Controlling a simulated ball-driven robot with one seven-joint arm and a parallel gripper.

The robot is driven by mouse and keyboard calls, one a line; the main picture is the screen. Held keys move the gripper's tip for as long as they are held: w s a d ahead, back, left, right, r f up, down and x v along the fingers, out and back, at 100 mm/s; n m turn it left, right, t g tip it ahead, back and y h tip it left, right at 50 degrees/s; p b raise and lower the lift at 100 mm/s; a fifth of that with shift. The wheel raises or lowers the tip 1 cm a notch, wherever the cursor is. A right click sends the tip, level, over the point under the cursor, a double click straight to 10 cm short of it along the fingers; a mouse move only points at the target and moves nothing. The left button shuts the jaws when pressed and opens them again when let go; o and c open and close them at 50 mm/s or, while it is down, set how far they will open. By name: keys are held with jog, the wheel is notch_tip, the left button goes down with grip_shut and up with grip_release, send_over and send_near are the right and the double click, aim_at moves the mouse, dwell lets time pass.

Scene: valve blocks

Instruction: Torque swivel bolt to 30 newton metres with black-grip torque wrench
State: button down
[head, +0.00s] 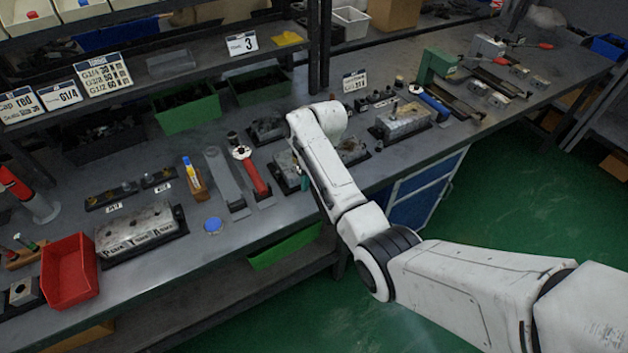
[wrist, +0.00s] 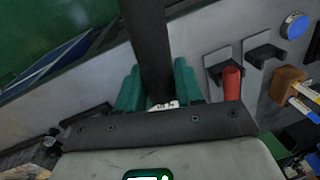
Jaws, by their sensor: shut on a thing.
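My gripper (wrist: 157,88) has teal fingers. In the wrist view they are closed on a thick black bar, which looks like the black grip of the torque wrench (wrist: 150,45). A small white printed mark shows between the fingers. In the head view my gripper is mostly hidden behind my arm, with a bit of teal beside a valve block (head: 287,178). The wrench's head is not visible, and I cannot tell whether it touches a bolt. I cannot make out the swivel bolt in either view.
A red-handled wrench (head: 256,180) lies in a holder beside an empty-looking grey holder (head: 221,172).

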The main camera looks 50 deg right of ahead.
jog(key=shift+w+a+m, duration=0.65)
jog(key=shift+a+m, duration=0.15)
jog(key=shift+a, duration=0.15)
jog(key=shift+r, duration=0.1)
jog(key=shift+w+a+m, duration=0.75)
jog(key=shift+a+m, duration=0.15)
jog(key=shift+a, duration=0.05)
jog(key=shift+w+a+t, duration=0.1)
jog(key=shift+t, duration=0.2)
jog(key=shift+w+a+m+h, duration=0.3)
jog(key=shift+w+a+m, duration=0.4)
jog(key=shift+w+m, duration=0.25)
jog(key=shift+s, duration=0.1)
